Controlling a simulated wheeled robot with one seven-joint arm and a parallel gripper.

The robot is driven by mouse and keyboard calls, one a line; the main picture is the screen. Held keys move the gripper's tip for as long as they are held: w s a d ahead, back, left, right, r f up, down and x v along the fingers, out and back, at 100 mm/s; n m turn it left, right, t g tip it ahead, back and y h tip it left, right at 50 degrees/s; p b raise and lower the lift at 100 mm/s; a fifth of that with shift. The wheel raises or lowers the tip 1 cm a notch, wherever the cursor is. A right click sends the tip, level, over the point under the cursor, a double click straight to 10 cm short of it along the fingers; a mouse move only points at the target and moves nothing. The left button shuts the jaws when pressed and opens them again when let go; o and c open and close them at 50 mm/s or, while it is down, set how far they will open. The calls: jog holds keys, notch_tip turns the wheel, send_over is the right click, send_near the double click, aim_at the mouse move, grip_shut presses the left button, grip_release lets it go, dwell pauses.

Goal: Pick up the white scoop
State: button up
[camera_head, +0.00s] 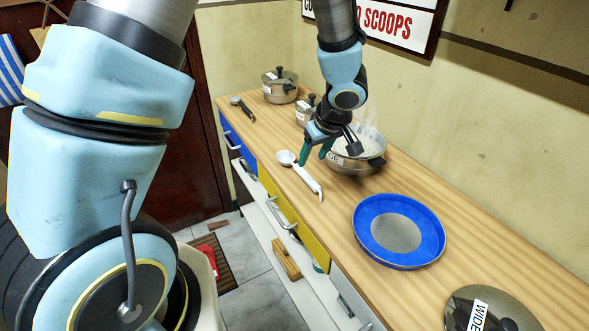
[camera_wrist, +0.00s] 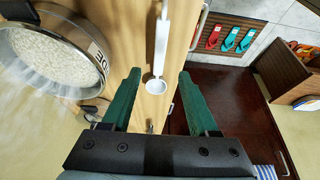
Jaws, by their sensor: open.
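The white scoop (camera_head: 300,174) lies on the wooden counter near its drawer-side edge, its round bowl toward the far end and its handle toward the near end. In the wrist view, the scoop (camera_wrist: 161,45) shows beyond and between my gripper's fingers, bowl nearest the gripper. My gripper (camera_head: 315,157) is above the counter beside the scoop, with its two green fingers apart. In the wrist view, my gripper (camera_wrist: 162,100) is open with nothing between the fingertips; the scoop appears below them, apart from both.
A steaming metal pot of white grains (camera_head: 357,150) stands close to the gripper. A blue plate (camera_head: 427,236) and a round lid (camera_head: 465,312) lie nearer. A lidded pot (camera_head: 279,87) and a dark-handled utensil (camera_head: 240,104) are at the far end. The counter between scoop and plate is clear.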

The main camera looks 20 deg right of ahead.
aim_at(306, 175)
jog(key=x, duration=0.6)
jog(key=b+x, duration=0.1)
jog(key=x, duration=0.3)
jog(key=shift+s+f, duration=0.15)
jog(key=shift+s, duration=0.15)
grip_shut()
dwell(1.1)
